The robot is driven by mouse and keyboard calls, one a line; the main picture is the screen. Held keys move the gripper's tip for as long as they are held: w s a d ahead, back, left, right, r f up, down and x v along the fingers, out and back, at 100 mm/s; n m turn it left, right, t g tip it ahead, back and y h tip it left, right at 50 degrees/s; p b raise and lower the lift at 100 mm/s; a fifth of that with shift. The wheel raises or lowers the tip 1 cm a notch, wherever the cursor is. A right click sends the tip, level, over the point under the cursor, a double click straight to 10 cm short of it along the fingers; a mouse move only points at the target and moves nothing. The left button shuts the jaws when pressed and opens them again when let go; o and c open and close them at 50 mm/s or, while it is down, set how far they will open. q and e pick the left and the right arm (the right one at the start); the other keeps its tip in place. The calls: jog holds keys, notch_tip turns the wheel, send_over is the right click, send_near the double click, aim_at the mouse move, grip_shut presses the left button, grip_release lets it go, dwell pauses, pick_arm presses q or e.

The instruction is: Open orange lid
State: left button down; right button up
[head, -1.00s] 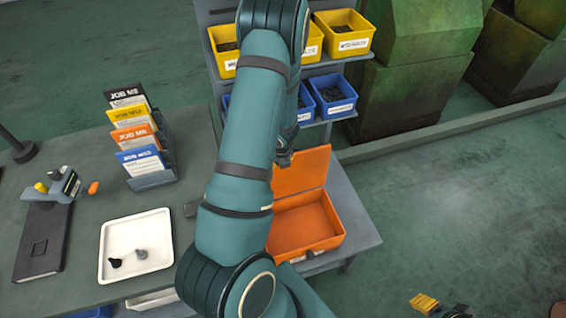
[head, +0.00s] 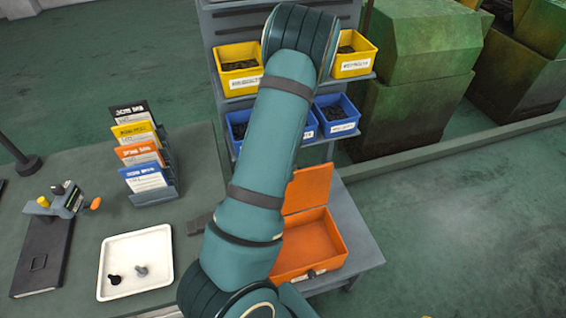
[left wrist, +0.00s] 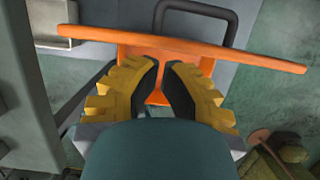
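The orange box (head: 345,246) sits on the grey bench at the lower middle of the head view. Its orange lid (head: 309,188) stands raised at the back edge, and the box inside shows empty. My left arm crosses in front and hides the lid's left part and my left gripper in this view. In the left wrist view, the orange lid (left wrist: 210,50) is a long edge-on strip just beyond the fingers. My left gripper (left wrist: 161,63) has its yellow-and-black fingertips almost together, with nothing seen held between them. I cannot tell whether they touch the lid. My right gripper is out of view.
A shelf with yellow bins (head: 353,66) and blue bins (head: 336,128) stands behind the box. A white tray (head: 112,292) with small parts and a card rack (head: 157,194) are on the bench to the left. Green machines (head: 408,90) stand back right; open floor lies right.

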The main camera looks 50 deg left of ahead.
pick_arm(q)
jog(key=v, duration=0.9)
jog(key=shift+r, duration=0.15)
jog(key=shift+s, duration=0.15)
